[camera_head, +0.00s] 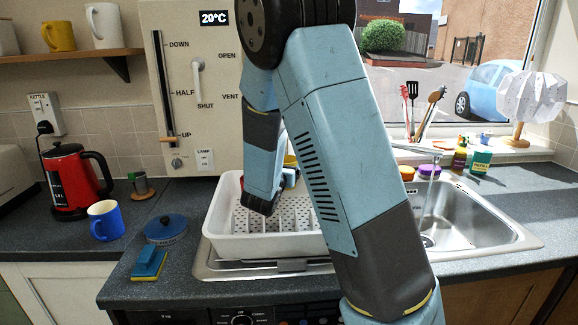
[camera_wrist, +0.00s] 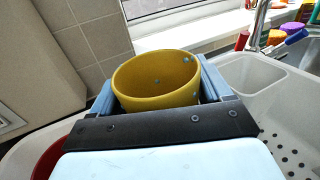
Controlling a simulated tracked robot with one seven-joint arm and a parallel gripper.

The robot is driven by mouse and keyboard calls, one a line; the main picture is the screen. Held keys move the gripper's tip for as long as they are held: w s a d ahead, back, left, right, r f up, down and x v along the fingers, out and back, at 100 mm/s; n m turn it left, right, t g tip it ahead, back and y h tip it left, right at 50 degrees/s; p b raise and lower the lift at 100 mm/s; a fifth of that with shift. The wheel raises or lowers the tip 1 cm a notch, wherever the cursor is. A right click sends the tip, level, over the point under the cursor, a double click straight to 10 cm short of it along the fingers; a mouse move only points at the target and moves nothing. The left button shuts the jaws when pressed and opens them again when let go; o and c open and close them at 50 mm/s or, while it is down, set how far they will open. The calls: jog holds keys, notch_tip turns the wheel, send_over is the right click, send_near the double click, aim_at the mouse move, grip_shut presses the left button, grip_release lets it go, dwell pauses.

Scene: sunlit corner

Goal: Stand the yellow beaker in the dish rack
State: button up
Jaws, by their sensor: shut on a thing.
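The yellow beaker (camera_wrist: 155,98) is between the two blue fingers of my gripper (camera_wrist: 160,90) in the wrist view. The gripper is shut on it, and its open mouth faces up with a few pale blue dots inside. In the head view my arm hides most of the beaker; a sliver of yellow shows beside my gripper (camera_head: 284,178). The white dish rack (camera_head: 224,247) stands on the steel drainer, with a perforated floor and upright prongs. My gripper is over its back part. I cannot tell whether the beaker touches the rack.
The sink (camera_head: 465,222) with a running tap is right of the rack. A blue mug (camera_head: 105,221), a blue-lidded tin (camera_head: 165,229), a sponge (camera_head: 149,264) and a red kettle (camera_head: 72,180) stand to the left. A red thing (camera_wrist: 47,160) shows low in the wrist view. A panel rises behind.

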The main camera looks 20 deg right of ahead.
jog(key=shift+f, duration=0.6)
jog(key=o, duration=1)
